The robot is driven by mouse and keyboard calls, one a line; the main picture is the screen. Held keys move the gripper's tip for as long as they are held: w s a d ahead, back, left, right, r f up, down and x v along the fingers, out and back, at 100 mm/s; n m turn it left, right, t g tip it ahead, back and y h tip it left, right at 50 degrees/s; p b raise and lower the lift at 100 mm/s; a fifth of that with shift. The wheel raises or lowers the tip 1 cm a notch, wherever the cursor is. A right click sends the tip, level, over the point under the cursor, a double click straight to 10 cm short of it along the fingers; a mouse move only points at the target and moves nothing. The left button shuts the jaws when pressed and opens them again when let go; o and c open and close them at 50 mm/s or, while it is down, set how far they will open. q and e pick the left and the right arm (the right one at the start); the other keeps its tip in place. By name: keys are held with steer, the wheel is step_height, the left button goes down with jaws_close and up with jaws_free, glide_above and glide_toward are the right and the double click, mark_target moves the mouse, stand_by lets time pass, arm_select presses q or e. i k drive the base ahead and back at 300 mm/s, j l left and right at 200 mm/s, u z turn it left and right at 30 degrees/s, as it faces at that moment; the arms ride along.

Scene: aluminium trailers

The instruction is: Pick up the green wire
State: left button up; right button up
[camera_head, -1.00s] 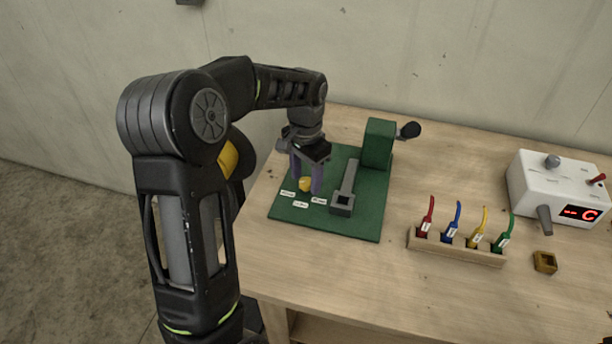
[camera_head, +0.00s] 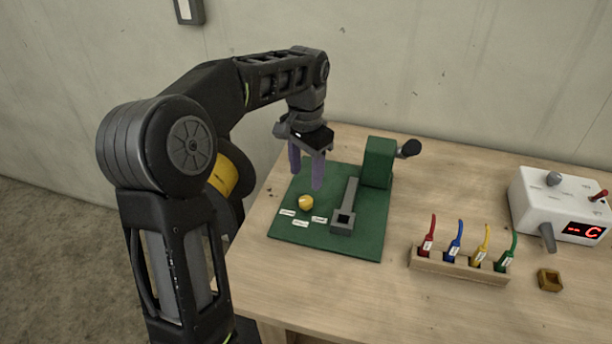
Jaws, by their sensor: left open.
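The green wire (camera_head: 509,250) stands at the right end of a wooden holder (camera_head: 440,264) on the table. It leans slightly and has a white label. In the same holder stand a red wire (camera_head: 429,238), a blue wire (camera_head: 456,240) and a yellow wire (camera_head: 481,244). My left gripper (camera_head: 306,180) is open and empty, pointing down above the green board, well to the left of the holder. My right gripper is not in view.
The green board (camera_head: 365,236) carries a yellow knob (camera_head: 306,203), a grey wrench-like part (camera_head: 345,205) and a green block (camera_head: 378,163) with a black-knobbed handle. A white box with a red display (camera_head: 560,205) and a small brown square piece (camera_head: 550,279) are at the right.

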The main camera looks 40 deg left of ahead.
mark_target(505, 260)
steer(key=k, duration=1.5)
